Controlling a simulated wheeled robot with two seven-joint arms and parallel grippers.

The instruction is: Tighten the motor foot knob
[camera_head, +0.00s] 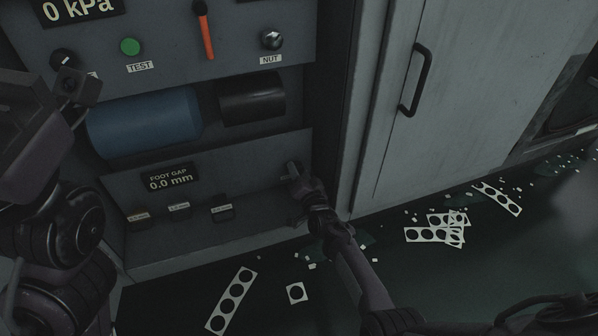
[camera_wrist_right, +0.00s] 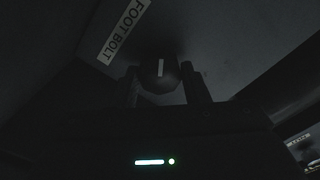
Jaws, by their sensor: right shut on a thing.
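The foot knob (camera_wrist_right: 160,72) is a dark round knob with a pale pointer line, below a FOOT BOLT label (camera_wrist_right: 124,32) in the right wrist view. The pointer line stands almost upright in that view. My right gripper (camera_wrist_right: 165,88) has one finger on each side of the knob and is shut on it. In the head view my right gripper (camera_head: 298,180) is at the right end of the lower panel (camera_head: 255,165), hiding most of the knob. The FOOT GAP display (camera_head: 170,178) reads 0.0 mm. My left arm is at the left edge; its fingertips cannot be made out.
Several small labelled blocks (camera_head: 222,213) sit along the lower panel's ledge. A blue cylinder (camera_head: 145,122) lies in the recess above. A cabinet door with a handle (camera_head: 418,80) is at right. Punched metal strips (camera_head: 232,300) and scraps litter the floor.

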